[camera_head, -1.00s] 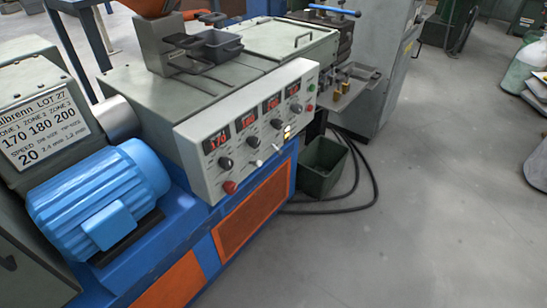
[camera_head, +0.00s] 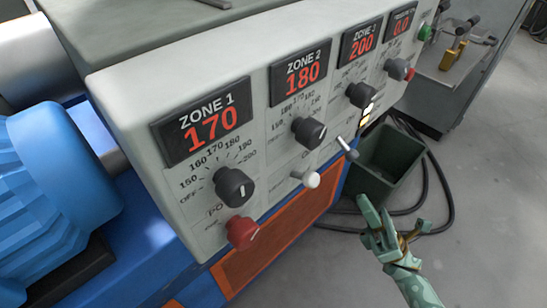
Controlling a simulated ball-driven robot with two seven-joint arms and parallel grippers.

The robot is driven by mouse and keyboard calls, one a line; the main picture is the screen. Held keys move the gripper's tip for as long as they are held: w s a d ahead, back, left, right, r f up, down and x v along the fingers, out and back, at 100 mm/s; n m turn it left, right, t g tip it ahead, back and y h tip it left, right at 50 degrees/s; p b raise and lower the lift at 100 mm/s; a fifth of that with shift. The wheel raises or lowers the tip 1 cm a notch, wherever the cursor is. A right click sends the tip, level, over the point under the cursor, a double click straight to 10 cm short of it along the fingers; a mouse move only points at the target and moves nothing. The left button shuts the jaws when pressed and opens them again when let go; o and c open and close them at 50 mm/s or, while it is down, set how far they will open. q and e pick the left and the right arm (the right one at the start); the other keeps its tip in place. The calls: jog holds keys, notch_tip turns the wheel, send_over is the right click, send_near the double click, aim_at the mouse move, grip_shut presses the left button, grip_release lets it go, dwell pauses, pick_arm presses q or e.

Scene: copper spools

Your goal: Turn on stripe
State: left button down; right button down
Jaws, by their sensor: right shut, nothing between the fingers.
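The grey control panel (camera_head: 120,115) fills the middle of the head view. Its displays read ZONE 1 170 (camera_head: 204,120), ZONE 2 180 (camera_head: 300,76), ZONE 3 200 (camera_head: 361,43) and 0.0 (camera_head: 402,22). Black dials sit below them. No label reading "stripe" is legible. My right gripper (camera_head: 368,212), greenish, is shut and empty, below and right of the lever, apart from the panel. My left gripper is out of view.
A white knob (camera_head: 311,180) and a red button (camera_head: 242,232) stick out low on the panel. A green button (camera_head: 424,33) is at its far end. A dark green bin (camera_head: 400,150) and black hoses stand behind my gripper. Grey floor is clear at right.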

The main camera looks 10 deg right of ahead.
aim_at(345, 148)
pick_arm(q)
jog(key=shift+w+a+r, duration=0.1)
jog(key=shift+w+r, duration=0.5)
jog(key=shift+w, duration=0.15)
pick_arm(e)
jog(key=shift+w+a+r+n+g+y, duration=0.1)
jog(key=shift+w+r+n+g+y, duration=0.05)
jog(key=shift+n+g+y, duration=0.4)
jog(key=shift+w+r+n+g+y, duration=0.15)
jog(key=shift+n+g+y, duration=0.15)
jog(key=shift+n, duration=0.35)
jog(key=x, duration=0.9)
jog(key=shift+w+a+r, duration=0.15)
jog(key=shift+r, duration=0.15)
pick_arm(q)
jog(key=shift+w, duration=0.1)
pick_arm(e)
jog(key=shift+r, duration=0.1)
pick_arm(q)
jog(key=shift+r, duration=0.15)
pick_arm(e)
jog(key=shift+t, duration=0.25)
